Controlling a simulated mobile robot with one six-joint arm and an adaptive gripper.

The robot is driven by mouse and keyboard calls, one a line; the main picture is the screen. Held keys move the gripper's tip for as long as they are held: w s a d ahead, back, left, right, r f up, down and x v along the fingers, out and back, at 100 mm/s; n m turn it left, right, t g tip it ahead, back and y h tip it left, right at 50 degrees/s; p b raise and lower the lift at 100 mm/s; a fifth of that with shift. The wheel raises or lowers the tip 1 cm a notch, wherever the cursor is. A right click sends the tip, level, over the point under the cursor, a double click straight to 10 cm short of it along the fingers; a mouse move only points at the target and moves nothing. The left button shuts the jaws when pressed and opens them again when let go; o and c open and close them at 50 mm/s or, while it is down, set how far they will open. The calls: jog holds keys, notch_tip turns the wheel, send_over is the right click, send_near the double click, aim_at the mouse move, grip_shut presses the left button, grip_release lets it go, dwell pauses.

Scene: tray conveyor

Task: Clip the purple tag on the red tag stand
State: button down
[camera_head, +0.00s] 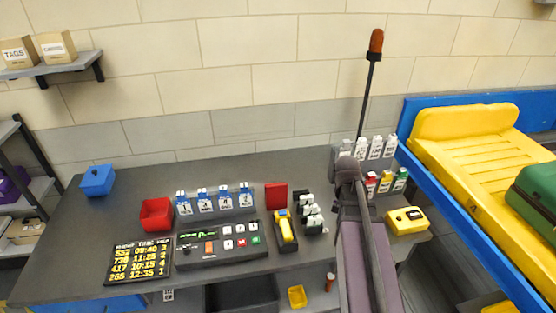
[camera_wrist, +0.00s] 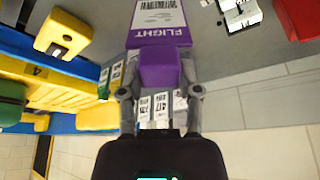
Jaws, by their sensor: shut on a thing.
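In the wrist view my gripper (camera_wrist: 160,66) is shut on the purple tag (camera_wrist: 160,38), whose white printed face with the word FLIGHT points away from the palm. In the head view my arm hides the held tag. A small stand with a red tag (camera_head: 371,183), a yellow tag (camera_head: 386,181) and a green tag (camera_head: 400,179) stands at the right of the counter, just right of my arm. In the wrist view part of that group, with green tags (camera_wrist: 104,78), shows left of my gripper. The red part is hidden there behind the gripper and purple tag.
White tags (camera_head: 376,147) stand behind the coloured ones. A yellow device (camera_head: 406,220) sits in front of them, and the blue-edged conveyor with a yellow tray (camera_head: 468,122) runs at right. Blue-topped tags (camera_head: 215,199), a red box (camera_head: 157,214) and a control panel (camera_head: 219,244) occupy the counter's middle.

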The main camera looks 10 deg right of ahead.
jog(key=shift+d, duration=0.1)
jog(key=shift+w+a+r, duration=0.15)
jog(key=shift+w+a, duration=0.15)
jog(key=shift+w, duration=0.25)
jog(key=w+a+r+n+y+p, duration=0.1)
jog(key=w+a+r+n+p, duration=0.15)
jog(key=w+a, duration=0.65)
jog(key=n+g+y+p, duration=0.1)
jog(key=n+g+p, duration=0.1)
jog(key=n, duration=0.2)
send_over(276, 194)
jog(key=shift+w+d+r, duration=0.25)
jog(key=shift+w+r, duration=0.15)
jog(key=shift+w, duration=0.05)
jog(key=shift+f, duration=0.2)
jog(key=shift+f+b, duration=4.5)
